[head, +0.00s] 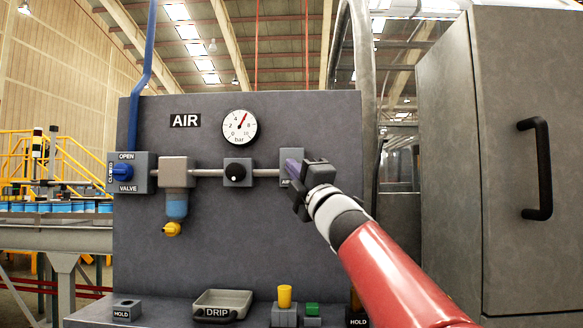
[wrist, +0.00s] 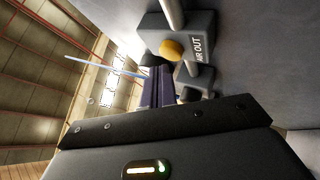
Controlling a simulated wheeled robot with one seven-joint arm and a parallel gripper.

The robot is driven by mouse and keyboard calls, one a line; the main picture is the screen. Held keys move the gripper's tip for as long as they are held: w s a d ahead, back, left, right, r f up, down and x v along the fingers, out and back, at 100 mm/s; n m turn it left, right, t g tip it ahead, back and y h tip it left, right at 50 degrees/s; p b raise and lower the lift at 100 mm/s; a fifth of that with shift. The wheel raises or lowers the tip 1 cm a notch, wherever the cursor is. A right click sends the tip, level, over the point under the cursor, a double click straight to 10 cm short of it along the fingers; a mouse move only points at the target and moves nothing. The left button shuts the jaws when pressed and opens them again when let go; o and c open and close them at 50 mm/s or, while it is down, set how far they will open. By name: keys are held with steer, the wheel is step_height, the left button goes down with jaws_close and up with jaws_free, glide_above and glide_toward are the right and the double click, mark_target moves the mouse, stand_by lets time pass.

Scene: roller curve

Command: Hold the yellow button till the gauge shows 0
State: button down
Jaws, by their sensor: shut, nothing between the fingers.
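The AIR OUT block (head: 286,155) is on the right of the grey panel, partly hidden behind my gripper (head: 291,170). The wrist view shows a round yellow button (wrist: 171,49) on that block (wrist: 200,25), beside the AIR OUT label. My gripper's fingers (wrist: 158,75) are shut and empty. Their tips are close to the button; I cannot tell whether they touch it. In the head view the button is hidden by the gripper. The round white gauge (head: 239,126) has its red needle pointing up and right, well away from 0.
A black knob (head: 235,171), a filter with a yellow drain (head: 172,229) and a blue valve handle (head: 123,172) lie along the pipe. Below, the ledge holds a DRIP tray (head: 216,313), a yellow cylinder (head: 285,296) and a green block (head: 312,309). A grey cabinet (head: 525,80) stands right.

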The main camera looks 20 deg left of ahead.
steer(key=shift+w+a, duration=0.1)
steer(key=shift+w, duration=0.2)
steer(key=shift+w+a+p, duration=0.1)
steer(key=shift+w+p, duration=0.3)
steer(key=shift+w, duration=0.05)
stand_by(2.4)
steer(key=shift+s, duration=0.15)
stand_by(2.4)
steer(key=shift+s+d+b, duration=0.2)
steer(key=shift+s+b, duration=0.4)
steer(key=shift+s, duration=0.1)
steer(key=shift+s, duration=0.15)
steer(key=s+b, duration=0.1)
steer(key=s, duration=0.1)
steer(key=s+d+b, duration=0.1)
steer(key=s+b, duration=0.1)
steer(key=shift+s+d, duration=0.1)
steer(key=shift+s, duration=0.2)
steer(key=shift+d, duration=0.1)
